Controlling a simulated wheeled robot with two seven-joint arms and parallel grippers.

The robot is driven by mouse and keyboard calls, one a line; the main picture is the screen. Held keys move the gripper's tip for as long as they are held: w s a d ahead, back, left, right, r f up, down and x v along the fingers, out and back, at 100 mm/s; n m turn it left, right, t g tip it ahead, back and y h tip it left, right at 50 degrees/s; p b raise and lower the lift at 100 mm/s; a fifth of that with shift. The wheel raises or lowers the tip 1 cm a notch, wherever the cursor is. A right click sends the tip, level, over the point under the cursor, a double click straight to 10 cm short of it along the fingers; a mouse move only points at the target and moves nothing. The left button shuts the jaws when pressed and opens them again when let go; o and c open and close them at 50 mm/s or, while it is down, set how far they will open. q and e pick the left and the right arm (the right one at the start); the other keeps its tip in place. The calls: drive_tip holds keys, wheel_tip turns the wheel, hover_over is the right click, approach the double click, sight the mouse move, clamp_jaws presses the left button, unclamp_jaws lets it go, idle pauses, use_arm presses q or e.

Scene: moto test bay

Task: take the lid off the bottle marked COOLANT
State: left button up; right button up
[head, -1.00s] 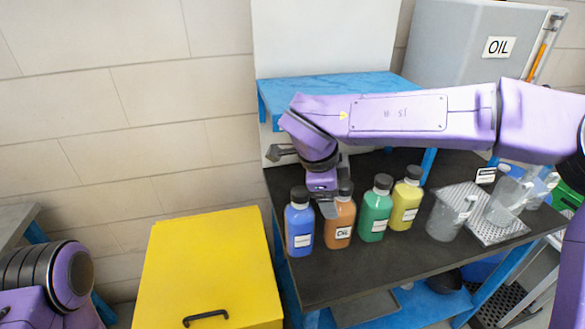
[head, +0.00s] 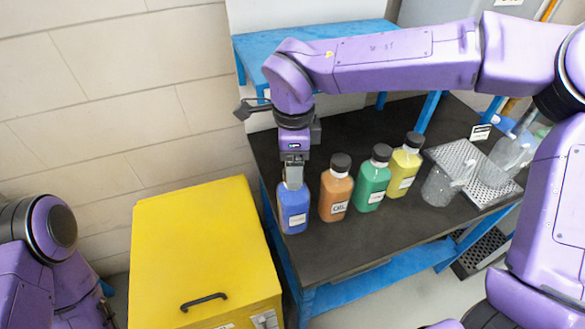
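A blue bottle (head: 293,212) with a white label stands upright at the left of the dark bench top; its label is too small to read. My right gripper (head: 293,180) points down right over it, its fingers at the bottle's top. They hide the lid, so I cannot tell whether they grip it. An orange bottle (head: 335,192) with a label that seems to read OIL stands to its right, then a green bottle (head: 372,182) and a yellow bottle (head: 402,168), all with black lids on and small unreadable labels. My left arm shows at the left edge; its gripper is out of view.
Clear beakers (head: 440,186) stand at the right, by a perforated metal tray (head: 487,192). A blue shelf (head: 350,42) rises behind the bottles. A yellow cabinet (head: 200,240) stands left of the bench (head: 335,255). The bench front is clear.

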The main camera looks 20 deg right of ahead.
drive_tip(key=shift+f, duration=0.4)
drive_tip(key=shift+s, duration=0.3)
drive_tip(key=c, duration=1.1)
